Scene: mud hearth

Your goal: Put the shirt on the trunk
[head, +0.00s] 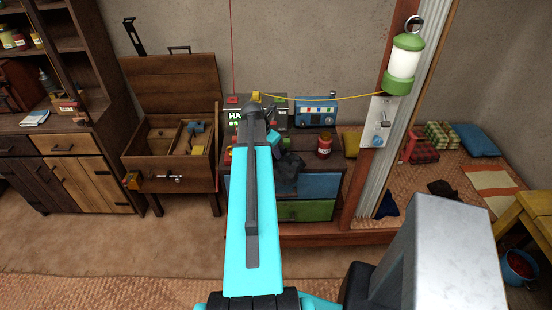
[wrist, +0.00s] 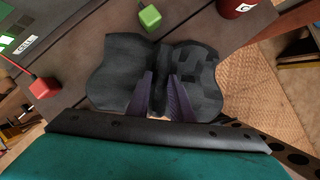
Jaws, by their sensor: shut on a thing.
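A dark grey, checked cloth (wrist: 200,75), which looks like the shirt, spreads out on both sides of my gripper (wrist: 160,108) in the wrist view. The two purple-grey fingers are shut on it at its middle fold. In the head view, my gripper and the dark cloth (head: 290,170) show as one dark shape by the cabinet with blue and green drawers; my arm hides part of it. I cannot tell whether the cloth touches the cabinet top. I see no clear trunk; an open-lidded wooden chest (head: 168,152) on legs stands to the left.
The cabinet (head: 308,211) carries a red jar (head: 324,145) and a blue radio (head: 316,112). A green block (wrist: 150,17) and a red block (wrist: 42,87) lie near the cloth. A post with a lantern (head: 403,62) stands to the right. The floor in front is clear.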

